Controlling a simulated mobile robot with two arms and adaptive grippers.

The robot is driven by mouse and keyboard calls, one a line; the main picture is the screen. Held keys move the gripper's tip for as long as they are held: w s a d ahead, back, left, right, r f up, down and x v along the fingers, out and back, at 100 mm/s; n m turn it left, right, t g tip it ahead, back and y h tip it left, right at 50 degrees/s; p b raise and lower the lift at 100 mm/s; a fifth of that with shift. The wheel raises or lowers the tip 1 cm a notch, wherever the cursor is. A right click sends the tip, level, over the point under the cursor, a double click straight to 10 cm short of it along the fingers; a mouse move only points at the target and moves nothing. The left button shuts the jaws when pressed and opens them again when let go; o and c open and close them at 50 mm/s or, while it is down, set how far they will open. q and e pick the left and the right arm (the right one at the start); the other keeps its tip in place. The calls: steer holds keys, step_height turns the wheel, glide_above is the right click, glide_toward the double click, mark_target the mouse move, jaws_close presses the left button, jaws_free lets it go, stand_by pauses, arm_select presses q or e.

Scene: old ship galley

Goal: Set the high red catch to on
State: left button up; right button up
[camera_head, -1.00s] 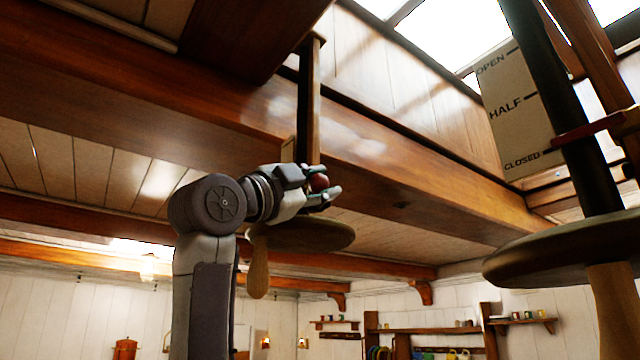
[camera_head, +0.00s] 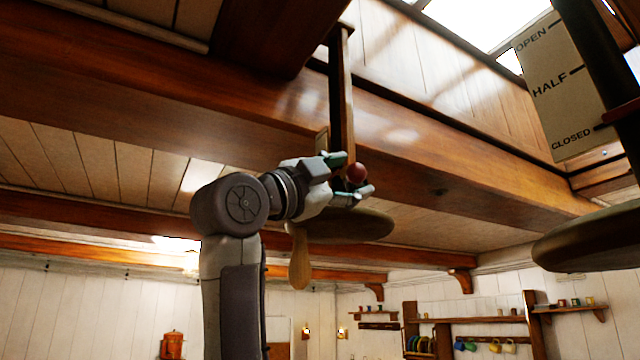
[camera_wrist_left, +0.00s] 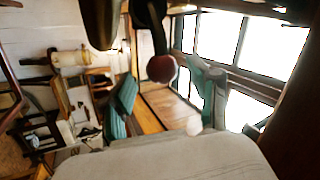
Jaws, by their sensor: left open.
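The red catch shows as a round red knob (camera_head: 357,173) beside a vertical wooden post (camera_head: 341,100) under the ceiling beam. My left gripper (camera_head: 352,174) is open, with its teal-tipped fingers close around the knob's height. In the left wrist view the red knob (camera_wrist_left: 162,68) sits at the end of a dark stem, between the two open fingers (camera_wrist_left: 165,95). Whether a finger touches it I cannot tell. The catch's on and off marks are not readable. My right gripper is not in view.
A larger disc (camera_head: 590,240) and a board marked OPEN, HALF, CLOSED (camera_head: 558,90) are at the right. The ceiling beam (camera_head: 440,150) runs close behind the gripper.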

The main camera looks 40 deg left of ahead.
arm_select(q)
steer(key=v, duration=0.9)
steer(key=shift+s, duration=0.15)
steer(key=shift+f, duration=0.15)
